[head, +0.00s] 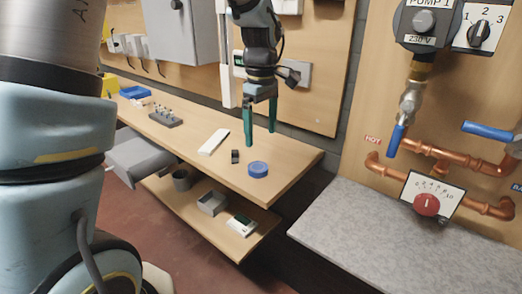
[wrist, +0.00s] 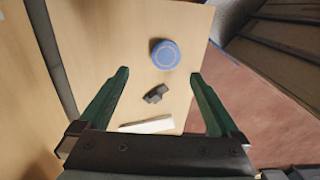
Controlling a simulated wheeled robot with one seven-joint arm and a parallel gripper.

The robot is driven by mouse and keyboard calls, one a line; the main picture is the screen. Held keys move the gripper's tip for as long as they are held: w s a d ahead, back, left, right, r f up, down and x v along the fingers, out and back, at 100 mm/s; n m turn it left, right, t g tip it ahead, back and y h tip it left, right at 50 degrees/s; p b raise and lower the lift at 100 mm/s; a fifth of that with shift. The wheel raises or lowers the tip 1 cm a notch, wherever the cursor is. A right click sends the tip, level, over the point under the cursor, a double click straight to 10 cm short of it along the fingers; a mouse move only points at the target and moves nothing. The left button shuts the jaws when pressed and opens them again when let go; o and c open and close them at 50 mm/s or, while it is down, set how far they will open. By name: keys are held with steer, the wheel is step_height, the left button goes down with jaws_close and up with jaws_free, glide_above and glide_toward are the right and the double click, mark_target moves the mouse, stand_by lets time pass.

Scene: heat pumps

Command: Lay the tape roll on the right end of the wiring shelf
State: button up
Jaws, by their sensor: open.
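The blue tape roll (head: 258,169) lies flat near the right end of the wooden bench top (head: 285,162). It also shows in the wrist view (wrist: 165,54), beyond the fingertips and roughly midway between them. My gripper (head: 260,138) is open and empty, pointing down above the bench, with its green fingers apart from the roll. In the wrist view my gripper (wrist: 160,74) has both fingers spread. A lower wooden shelf (head: 236,242) runs under the bench; I cannot tell which of the two is the wiring shelf.
A small black part (head: 235,156) and a white strip (head: 213,142) lie left of the roll. A grey box (head: 212,203) and a white-green device (head: 241,225) stand on the lower shelf. A grey counter (head: 370,235) with copper pipes above stands at right, across a gap.

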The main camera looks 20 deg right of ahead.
steer(key=w+a+m, duration=0.2)
steer(key=a+m, duration=0.1)
steer(key=a, duration=1.3)
steer(key=s+a+f+m, duration=0.2)
steer(key=s+a, duration=0.1)
steer(key=a, duration=0.4)
steer(key=s+a+f+m+t, duration=0.1)
steer(key=s+a+f+m, duration=0.1)
steer(key=a, duration=0.4)
steer(key=shift+s+a+t, duration=0.3)
steer(key=shift+s+a, duration=0.05)
steer(key=shift+s, duration=0.05)
